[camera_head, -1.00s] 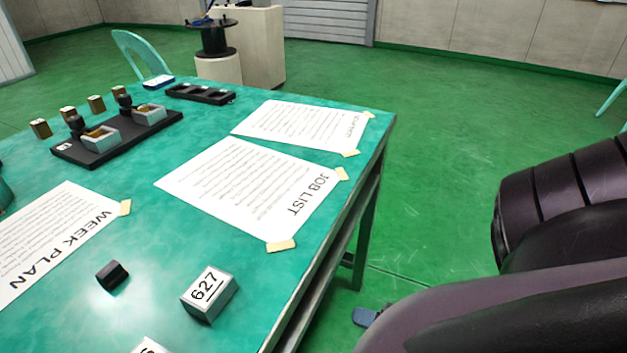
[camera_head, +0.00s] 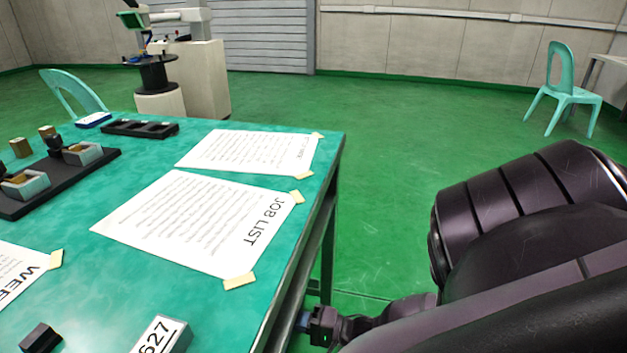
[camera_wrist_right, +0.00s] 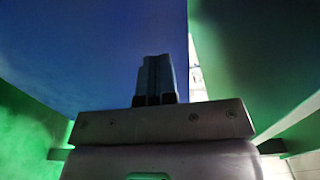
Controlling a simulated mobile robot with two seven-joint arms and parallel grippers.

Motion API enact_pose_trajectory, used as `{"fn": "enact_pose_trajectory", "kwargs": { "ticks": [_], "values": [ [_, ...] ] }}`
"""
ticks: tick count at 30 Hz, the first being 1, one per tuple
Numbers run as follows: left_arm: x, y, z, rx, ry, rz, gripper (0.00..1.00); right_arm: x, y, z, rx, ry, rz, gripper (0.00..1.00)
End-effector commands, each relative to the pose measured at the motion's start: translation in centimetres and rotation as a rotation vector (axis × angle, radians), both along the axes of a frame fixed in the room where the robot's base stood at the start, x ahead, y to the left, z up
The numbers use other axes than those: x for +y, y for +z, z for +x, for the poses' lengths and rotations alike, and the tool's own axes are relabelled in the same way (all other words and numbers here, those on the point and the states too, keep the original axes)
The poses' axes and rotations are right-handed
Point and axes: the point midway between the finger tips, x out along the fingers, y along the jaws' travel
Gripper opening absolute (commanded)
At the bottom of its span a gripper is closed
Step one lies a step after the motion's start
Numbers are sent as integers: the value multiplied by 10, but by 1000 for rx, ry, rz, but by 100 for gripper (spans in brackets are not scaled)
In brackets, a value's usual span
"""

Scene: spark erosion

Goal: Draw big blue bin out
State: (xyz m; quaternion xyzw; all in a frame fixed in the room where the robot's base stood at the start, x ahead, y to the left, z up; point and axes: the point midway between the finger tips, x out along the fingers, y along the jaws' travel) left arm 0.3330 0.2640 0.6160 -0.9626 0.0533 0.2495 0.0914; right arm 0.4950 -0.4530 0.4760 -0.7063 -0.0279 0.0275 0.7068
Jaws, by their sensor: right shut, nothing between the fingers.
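A large dark blue surface, apparently the big blue bin (camera_wrist_right: 85,50), fills the upper left of the right wrist view. Its full outline and any handle cannot be made out. My right gripper (camera_wrist_right: 155,77) is shut and empty, its fingers pointing toward the blue surface; whether they touch it cannot be told. In the head view the right gripper (camera_head: 305,321) is low beside the table's right edge, partly hidden by my arm. The bin cannot be made out in the head view. My left gripper is not in view.
The green-topped table (camera_head: 130,237) carries taped papers (camera_head: 195,222), a block marked 627 (camera_head: 160,337) and a black fixture (camera_head: 55,185). Its edge and leg (camera_head: 327,262) stand close to my right gripper. Open green floor (camera_head: 395,150) lies right, with a chair (camera_head: 565,90) beyond.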

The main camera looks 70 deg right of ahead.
Motion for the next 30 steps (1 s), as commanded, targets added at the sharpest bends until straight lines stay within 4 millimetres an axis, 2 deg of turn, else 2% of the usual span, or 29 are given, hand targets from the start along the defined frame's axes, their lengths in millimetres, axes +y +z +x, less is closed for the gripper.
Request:
{"fn": "enact_pose_trajectory", "kwargs": {
  "ticks": [3, 9, 16, 30],
  "values": [
    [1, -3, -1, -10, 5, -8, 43, 2, -2, 17, 2, 0, 0, 0],
    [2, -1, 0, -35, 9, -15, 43, 3, -1, 34, 1, 0, 0, 0],
    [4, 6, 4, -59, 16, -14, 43, 3, 0, 39, 1, 0, -1, 0],
    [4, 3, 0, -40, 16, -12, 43, 9, 0, 44, -1, -2, 0, 0]
  ]
}}
